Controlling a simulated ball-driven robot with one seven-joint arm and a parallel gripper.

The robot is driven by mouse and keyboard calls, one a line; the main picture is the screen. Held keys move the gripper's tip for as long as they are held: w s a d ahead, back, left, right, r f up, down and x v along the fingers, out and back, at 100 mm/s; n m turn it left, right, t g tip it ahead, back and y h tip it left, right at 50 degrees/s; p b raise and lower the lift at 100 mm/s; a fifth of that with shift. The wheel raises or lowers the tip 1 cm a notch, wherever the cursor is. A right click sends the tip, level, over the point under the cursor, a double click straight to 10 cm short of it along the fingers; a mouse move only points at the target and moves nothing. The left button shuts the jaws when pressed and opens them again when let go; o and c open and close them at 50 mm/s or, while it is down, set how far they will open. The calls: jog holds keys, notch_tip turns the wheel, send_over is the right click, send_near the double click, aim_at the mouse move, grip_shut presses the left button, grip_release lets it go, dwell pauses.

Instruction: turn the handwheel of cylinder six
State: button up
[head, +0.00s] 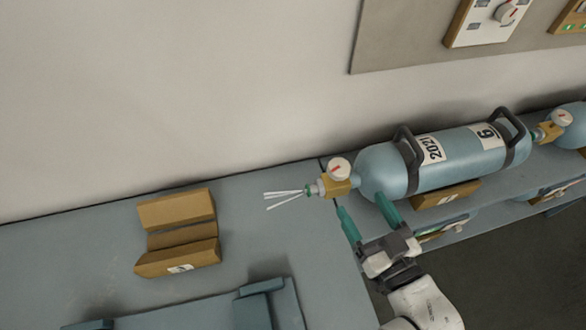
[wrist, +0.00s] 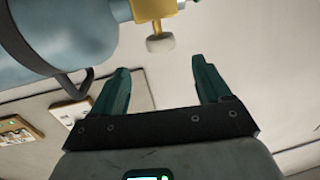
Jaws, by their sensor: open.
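Cylinder six (head: 465,152) is a pale blue tank lying on its side, labelled 6 and 2021, with dark hoops. A brass valve (head: 343,186) is at its left end. A whitish round knob with a red mark (head: 338,167) on the valve looks like the handwheel. In the wrist view the handwheel (wrist: 160,44) sits on a short brass stem, just past the fingertips and between their lines. My gripper (head: 362,203) is open and empty, its green fingers pointing toward the valve. The wrist view shows nothing between the fingers (wrist: 163,75).
Thin white streaks (head: 283,198) fan from the valve's left outlet. An empty brown cradle (head: 178,237) stands on the grey bench at left. Another cylinder (head: 574,125) with a similar valve is at right. A wall panel (head: 400,40) carries boxes above. Bench between cradle and valve is clear.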

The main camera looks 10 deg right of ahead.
aim_at(344, 177)
jog(key=w+p, duration=0.1)
jog(key=w, duration=0.2)
jog(key=w+a+p, duration=0.1)
jog(key=w, duration=0.5)
jog(key=shift+w+a+r+p, duration=0.15)
jog(key=shift+a+r+p, duration=0.1)
jog(key=shift+p, duration=0.15)
jog(key=shift+w+a+f, duration=0.1)
jog(key=shift+w+f, duration=0.05)
jog(key=shift+w, duration=0.55)
